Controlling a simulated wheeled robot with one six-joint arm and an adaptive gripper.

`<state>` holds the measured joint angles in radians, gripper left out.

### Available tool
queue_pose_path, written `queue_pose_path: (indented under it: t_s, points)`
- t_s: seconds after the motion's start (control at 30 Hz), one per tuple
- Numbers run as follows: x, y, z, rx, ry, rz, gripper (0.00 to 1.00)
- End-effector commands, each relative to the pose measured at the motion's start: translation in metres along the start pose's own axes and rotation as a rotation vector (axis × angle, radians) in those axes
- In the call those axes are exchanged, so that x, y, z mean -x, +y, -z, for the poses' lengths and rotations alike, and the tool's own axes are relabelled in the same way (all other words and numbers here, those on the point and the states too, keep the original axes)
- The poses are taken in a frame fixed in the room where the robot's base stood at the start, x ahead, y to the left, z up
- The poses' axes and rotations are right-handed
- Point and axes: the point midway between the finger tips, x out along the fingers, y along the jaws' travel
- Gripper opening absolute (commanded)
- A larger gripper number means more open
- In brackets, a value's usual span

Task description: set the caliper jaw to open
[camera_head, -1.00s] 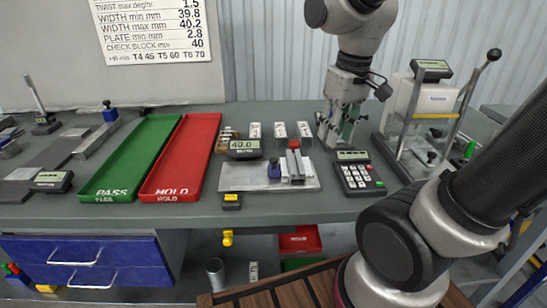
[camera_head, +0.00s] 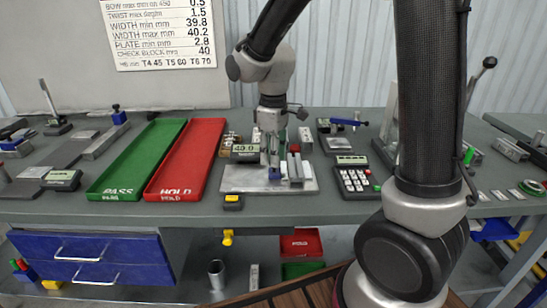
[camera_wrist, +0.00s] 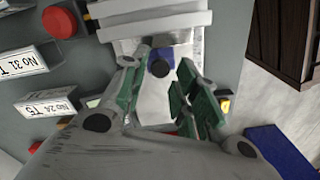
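The caliper fixture is a pale plate (camera_head: 240,180) on the bench, with a grey block (camera_head: 294,170) on it and a display (camera_head: 245,150) behind it that seems to read 40.0. The display is partly covered by my gripper. A small blue jaw knob (camera_head: 277,174) sits left of the block. My gripper (camera_head: 272,166) points down over the plate at this knob. In the wrist view the knob (camera_wrist: 161,64) shows between the tips of my green-padded fingers (camera_wrist: 160,82), which are apart. I cannot tell whether either finger touches it.
A red HOLD tray (camera_head: 190,160) and a green PASS tray (camera_head: 135,160) lie to the left. A keypad device (camera_head: 355,178) stands close on the right. Labelled blocks (camera_wrist: 45,105) stand near my fingers, with a red knob (camera_wrist: 60,22) beyond them.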

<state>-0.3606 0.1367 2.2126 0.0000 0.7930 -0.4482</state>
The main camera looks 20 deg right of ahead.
Motion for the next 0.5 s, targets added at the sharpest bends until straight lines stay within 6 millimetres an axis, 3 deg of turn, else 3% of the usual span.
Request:
queue_pose_path:
  t_s: [0.13,0.37,0.4,0.5]
  points:
    - [-0.0107,-0.0002,-0.0005,-0.001,-0.001,0.0,0.3]
    - [-0.0119,0.0,-0.0002,-0.001,0.001,0.0,0.3]
    - [-0.0119,0.0,-0.0003,-0.001,0.001,0.0,0.28]
    - [-0.0117,0.0,-0.0003,-0.001,0.001,0.0,0.1]
